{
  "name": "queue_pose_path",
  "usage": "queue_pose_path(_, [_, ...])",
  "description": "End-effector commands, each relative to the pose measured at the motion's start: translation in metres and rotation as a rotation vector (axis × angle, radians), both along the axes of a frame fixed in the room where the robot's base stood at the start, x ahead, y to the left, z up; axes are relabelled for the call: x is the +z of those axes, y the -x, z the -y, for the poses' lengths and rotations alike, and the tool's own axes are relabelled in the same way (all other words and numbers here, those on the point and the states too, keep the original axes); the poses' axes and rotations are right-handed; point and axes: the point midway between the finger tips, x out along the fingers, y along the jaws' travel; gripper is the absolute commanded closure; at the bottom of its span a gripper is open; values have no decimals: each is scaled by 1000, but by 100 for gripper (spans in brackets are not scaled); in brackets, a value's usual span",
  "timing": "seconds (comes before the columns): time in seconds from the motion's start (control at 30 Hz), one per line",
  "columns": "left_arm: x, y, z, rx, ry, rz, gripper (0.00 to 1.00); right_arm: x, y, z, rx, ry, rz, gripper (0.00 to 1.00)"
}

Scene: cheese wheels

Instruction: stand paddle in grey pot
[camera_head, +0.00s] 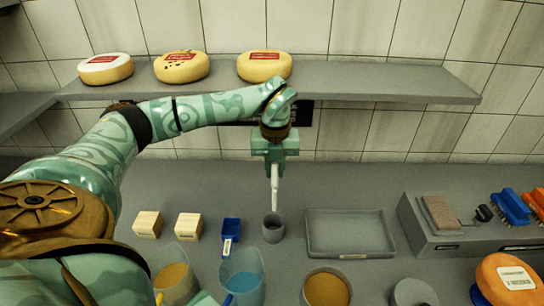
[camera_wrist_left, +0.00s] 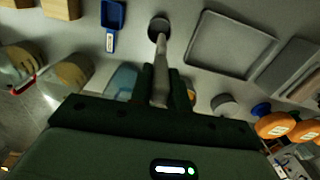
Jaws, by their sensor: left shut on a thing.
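My left gripper (camera_head: 275,163) points down above the counter and is shut on a pale, slim paddle (camera_head: 275,194). The paddle hangs about upright, its lower end at the rim of the small grey pot (camera_head: 272,231). I cannot tell whether the tip is inside the mouth or just above it. In the left wrist view the paddle (camera_wrist_left: 161,68) runs from between the fingers of the left gripper (camera_wrist_left: 160,88) towards the round grey pot (camera_wrist_left: 158,27). My right gripper is not in view.
A blue scoop (camera_head: 231,230) lies left of the pot, with two pale wooden blocks (camera_head: 188,226) beyond. A grey tray (camera_head: 350,233) is close on the right. Jugs (camera_head: 242,274) and a round container (camera_head: 327,288) stand in front. Cheese wheels (camera_head: 264,66) sit on the shelf above.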

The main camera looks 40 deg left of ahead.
Motion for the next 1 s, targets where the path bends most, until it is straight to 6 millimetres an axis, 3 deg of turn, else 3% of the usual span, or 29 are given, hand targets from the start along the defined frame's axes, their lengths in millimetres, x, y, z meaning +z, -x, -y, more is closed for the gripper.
queue_pose_path(0.27, [-9, 0, -5, -42, 0, 5, 100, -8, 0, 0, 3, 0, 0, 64])
queue_pose_path(1.0, [-71, 0, -4, -40, 0, 3, 100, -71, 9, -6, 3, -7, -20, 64])
